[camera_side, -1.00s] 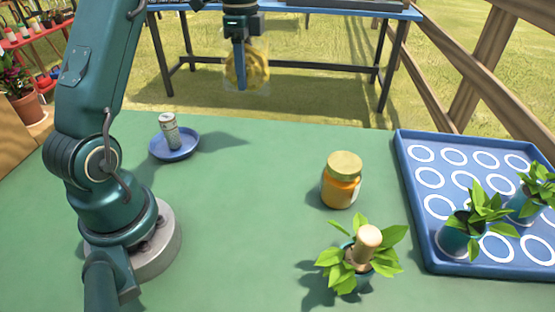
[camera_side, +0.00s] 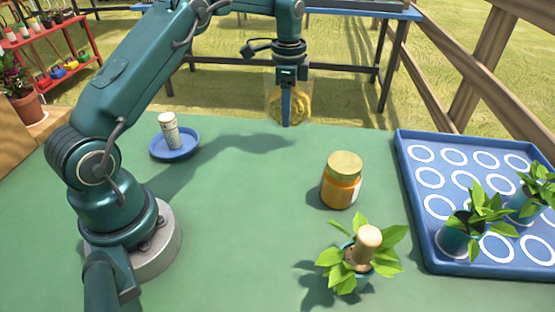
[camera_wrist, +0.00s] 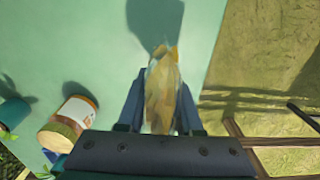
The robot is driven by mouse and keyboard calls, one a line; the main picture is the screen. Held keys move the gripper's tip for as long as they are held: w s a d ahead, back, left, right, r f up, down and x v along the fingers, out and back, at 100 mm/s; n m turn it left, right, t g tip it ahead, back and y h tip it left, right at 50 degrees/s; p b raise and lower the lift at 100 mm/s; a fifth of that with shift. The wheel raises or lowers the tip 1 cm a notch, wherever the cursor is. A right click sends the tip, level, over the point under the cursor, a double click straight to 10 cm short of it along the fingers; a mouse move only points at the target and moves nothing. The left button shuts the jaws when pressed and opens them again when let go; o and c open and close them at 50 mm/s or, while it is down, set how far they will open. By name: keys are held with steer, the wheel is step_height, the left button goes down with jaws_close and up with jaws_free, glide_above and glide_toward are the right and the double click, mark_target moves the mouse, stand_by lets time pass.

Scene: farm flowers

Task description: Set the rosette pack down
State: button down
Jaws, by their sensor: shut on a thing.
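The rosette pack (camera_side: 301,104) is a clear pack with yellow, pasta-like rosettes. My gripper (camera_side: 287,108) is shut on it and holds it up in the air near the far edge of the green table (camera_side: 250,230). In the wrist view the pack (camera_wrist: 163,95) sits between the two fingers of my gripper (camera_wrist: 160,112), with its shadow on the table ahead of it. In the side view one finger covers part of the pack.
An amber jar (camera_side: 342,181) stands mid-table, with a potted plant (camera_side: 358,262) in front of it. A blue tray (camera_side: 409,200) with ring marks and plants is at right. A small canister (camera_side: 169,130) stands on a blue saucer (camera_side: 187,150) at left. The table's middle-left is clear.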

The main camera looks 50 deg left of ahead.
steer(key=shift+f, duration=1.8)
steer(key=shift+f, duration=0.2)
steer(key=c, duration=0.6)
jaws_free()
steer(key=shift+r, duration=0.1)
